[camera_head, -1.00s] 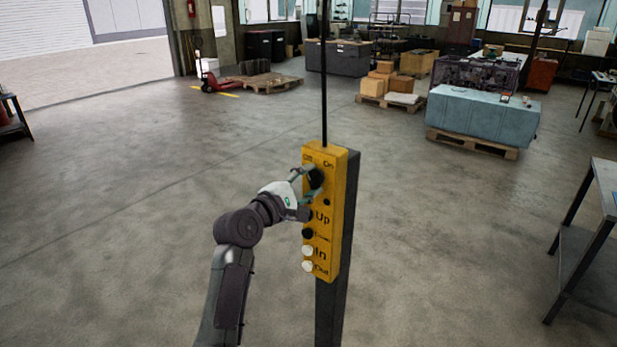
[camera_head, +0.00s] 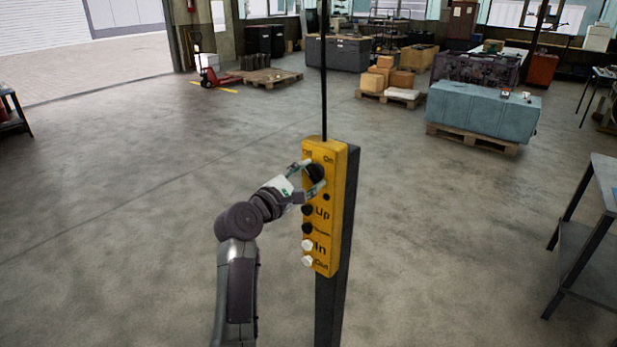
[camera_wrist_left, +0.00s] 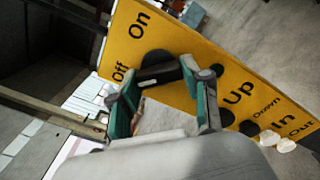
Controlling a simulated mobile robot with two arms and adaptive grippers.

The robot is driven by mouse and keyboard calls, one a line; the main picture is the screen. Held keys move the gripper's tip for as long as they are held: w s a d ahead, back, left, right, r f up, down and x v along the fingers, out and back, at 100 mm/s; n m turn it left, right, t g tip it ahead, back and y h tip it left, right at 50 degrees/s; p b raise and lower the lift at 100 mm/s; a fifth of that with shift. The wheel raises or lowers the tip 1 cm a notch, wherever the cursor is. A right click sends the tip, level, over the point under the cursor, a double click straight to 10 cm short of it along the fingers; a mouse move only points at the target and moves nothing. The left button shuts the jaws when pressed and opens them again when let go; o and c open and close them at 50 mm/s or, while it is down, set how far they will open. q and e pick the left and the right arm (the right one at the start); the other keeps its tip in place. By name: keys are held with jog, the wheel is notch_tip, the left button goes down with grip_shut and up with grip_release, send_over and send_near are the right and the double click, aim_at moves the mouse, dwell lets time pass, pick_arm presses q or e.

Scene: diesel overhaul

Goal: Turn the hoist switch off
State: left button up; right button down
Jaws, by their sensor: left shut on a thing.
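The yellow hoist control box (camera_head: 345,205) is mounted on a dark post in the middle of the head view. Its black rotary switch (camera_head: 315,173) sits near the top, below the "Off" and "On" labels. My left gripper (camera_head: 311,178) is at the switch, with its fingers on either side of the knob, shut on it. In the left wrist view the switch (camera_wrist_left: 160,68) shows between the two green-padded fingers (camera_wrist_left: 160,95), and part of the knob is hidden by them. I cannot tell exactly which label the knob points to. My right gripper is not in view.
Below the switch are black Up and Down buttons (camera_head: 307,210) and white In and Out buttons (camera_head: 307,244). A black cable (camera_head: 324,80) rises from the box. A metal table (camera_head: 590,230) stands at right. The floor around the post is clear.

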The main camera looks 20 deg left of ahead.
pick_arm(q)
jog(key=o, duration=1.2)
jog(key=shift+c, duration=0.2)
jog(key=v, duration=1.2)
